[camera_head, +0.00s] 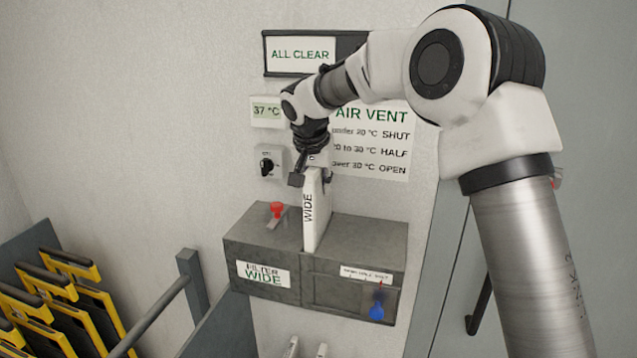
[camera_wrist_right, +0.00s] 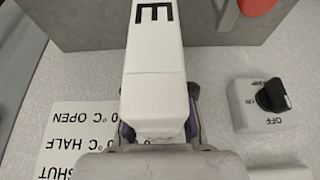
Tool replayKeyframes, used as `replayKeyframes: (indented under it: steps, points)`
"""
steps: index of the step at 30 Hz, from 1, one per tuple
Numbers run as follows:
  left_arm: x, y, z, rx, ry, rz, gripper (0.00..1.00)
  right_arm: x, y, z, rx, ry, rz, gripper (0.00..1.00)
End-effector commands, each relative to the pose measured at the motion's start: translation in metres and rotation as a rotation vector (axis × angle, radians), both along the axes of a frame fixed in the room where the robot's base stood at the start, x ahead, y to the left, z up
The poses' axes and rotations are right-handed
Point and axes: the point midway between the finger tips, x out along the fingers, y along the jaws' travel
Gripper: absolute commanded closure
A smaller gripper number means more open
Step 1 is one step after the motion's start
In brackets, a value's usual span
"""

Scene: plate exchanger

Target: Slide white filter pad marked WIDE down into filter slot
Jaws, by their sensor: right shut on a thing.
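The white filter pad (camera_head: 316,214), marked WIDE, stands nearly upright over the top of the grey filter box (camera_head: 368,232). Its lower end meets the box top near the middle; the slot opening is hidden, and I cannot tell whether the end is inside it. My right gripper (camera_head: 312,172) is shut on the pad's upper end. In the right wrist view the pad (camera_wrist_right: 153,65), with a letter E, runs away from between the fingers (camera_wrist_right: 158,128) toward the grey box (camera_wrist_right: 90,22). My left gripper is not in view.
A red knob (camera_head: 277,210) stands on the box top left of the pad. A FILTER WIDE label (camera_head: 263,275) and a blue handle (camera_head: 377,306) are on the front. A dial switch (camera_head: 268,163) and AIR VENT sign (camera_head: 385,140) are on the wall. Yellow-framed plates (camera_head: 60,300) stand lower left.

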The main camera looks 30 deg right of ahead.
Motion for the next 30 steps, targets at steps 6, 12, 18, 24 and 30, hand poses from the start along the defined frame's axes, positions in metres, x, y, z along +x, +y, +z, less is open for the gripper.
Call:
replayKeyframes:
  steps: [6, 12, 18, 24, 30]
  points:
    - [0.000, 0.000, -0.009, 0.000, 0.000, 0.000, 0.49, 0.000, 0.000, -0.011, -0.001, 0.001, 0.000, 1.00]
    - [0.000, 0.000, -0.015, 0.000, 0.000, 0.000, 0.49, 0.000, 0.000, -0.021, -0.001, 0.001, 0.000, 1.00]
    - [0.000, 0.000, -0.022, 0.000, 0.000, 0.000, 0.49, 0.000, 0.000, -0.030, 0.000, 0.000, 0.000, 1.00]
    - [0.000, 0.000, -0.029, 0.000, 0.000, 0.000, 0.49, 0.000, 0.000, -0.040, 0.000, 0.000, 0.000, 1.00]
    - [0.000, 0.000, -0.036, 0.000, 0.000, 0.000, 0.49, 0.000, 0.000, -0.049, 0.000, 0.000, 0.000, 1.00]
